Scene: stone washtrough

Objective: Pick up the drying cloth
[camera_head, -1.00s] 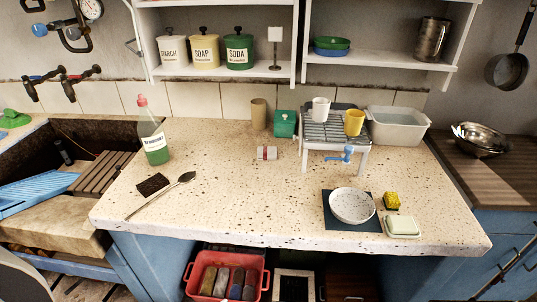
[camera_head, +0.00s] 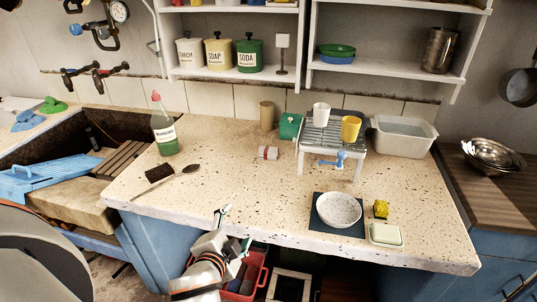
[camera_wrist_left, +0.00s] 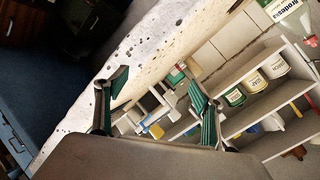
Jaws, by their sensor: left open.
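A small rolled white bundle with a red band (camera_head: 268,153) lies on the speckled stone counter (camera_head: 240,195), left of the small rack; it looks like the drying cloth, though its fabric is too small to make out. My left gripper (camera_head: 235,230) is open and empty at the counter's front edge, in front of the bundle and well apart from it. In the left wrist view its two fingers (camera_wrist_left: 155,77) are spread, with the counter beyond them. My right gripper is in no view.
A rack (camera_head: 333,140) with cups and a tub (camera_head: 403,137) stand at the back right. A bowl (camera_head: 339,209) sits front right. The counter's middle front is clear.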

